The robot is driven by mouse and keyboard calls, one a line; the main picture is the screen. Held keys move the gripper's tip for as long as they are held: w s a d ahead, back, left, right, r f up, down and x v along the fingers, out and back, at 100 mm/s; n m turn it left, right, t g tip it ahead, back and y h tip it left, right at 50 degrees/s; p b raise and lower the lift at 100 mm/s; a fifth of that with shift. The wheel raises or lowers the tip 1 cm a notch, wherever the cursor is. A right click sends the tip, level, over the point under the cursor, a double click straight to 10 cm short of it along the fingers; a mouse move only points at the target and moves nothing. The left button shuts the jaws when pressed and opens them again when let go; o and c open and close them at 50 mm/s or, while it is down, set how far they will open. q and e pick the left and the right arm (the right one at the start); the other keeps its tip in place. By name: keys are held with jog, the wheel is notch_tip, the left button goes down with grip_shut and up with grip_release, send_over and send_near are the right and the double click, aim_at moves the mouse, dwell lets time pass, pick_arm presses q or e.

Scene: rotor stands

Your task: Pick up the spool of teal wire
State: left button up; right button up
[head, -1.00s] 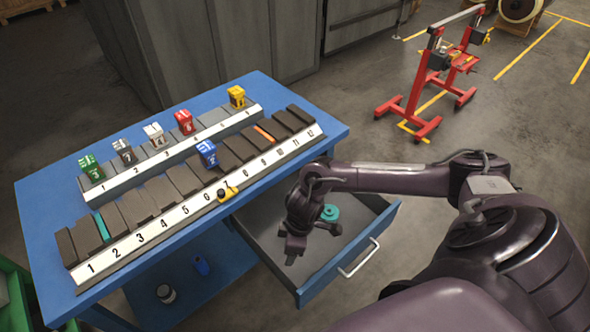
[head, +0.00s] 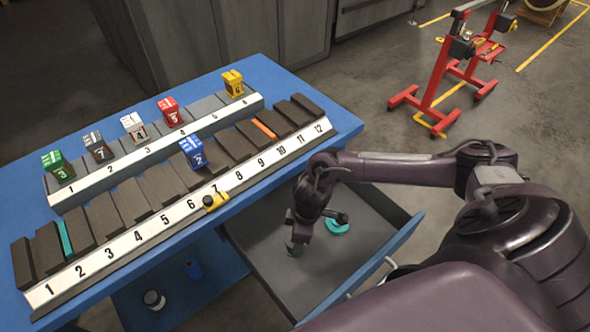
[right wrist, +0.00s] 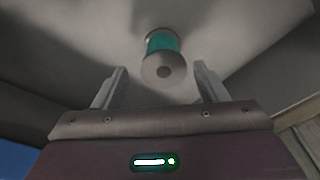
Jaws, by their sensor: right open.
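The spool of teal wire (head: 337,226) lies in the open drawer (head: 275,262) of the blue bench, partly hidden behind my right gripper in the head view. In the right wrist view the spool (right wrist: 163,52) has a teal winding between grey flanges and lies ahead of the fingertips, roughly centred between them. My right gripper (right wrist: 162,75) is open and empty, with the spool apart from its fingers. In the head view my right gripper (head: 294,248) points down over the drawer, left of the spool. My left gripper does not show.
The blue bench (head: 262,80) carries two numbered racks (head: 160,226), with several coloured blocks on them. A yellow tape measure (head: 214,201) sits at the front rack's edge. The drawer walls surround the gripper closely. A red stand (head: 440,85) is on the floor at the back right.

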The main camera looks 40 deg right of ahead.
jog(key=f, duration=0.4)
jog(key=a+f+p, duration=0.1)
jog(key=shift+w+a+f, duration=0.1)
jog(key=shift+w+f, duration=0.3)
jog(key=shift+c, duration=0.5)
jog(key=c, duration=0.9)
jog(key=shift+r, duration=0.1)
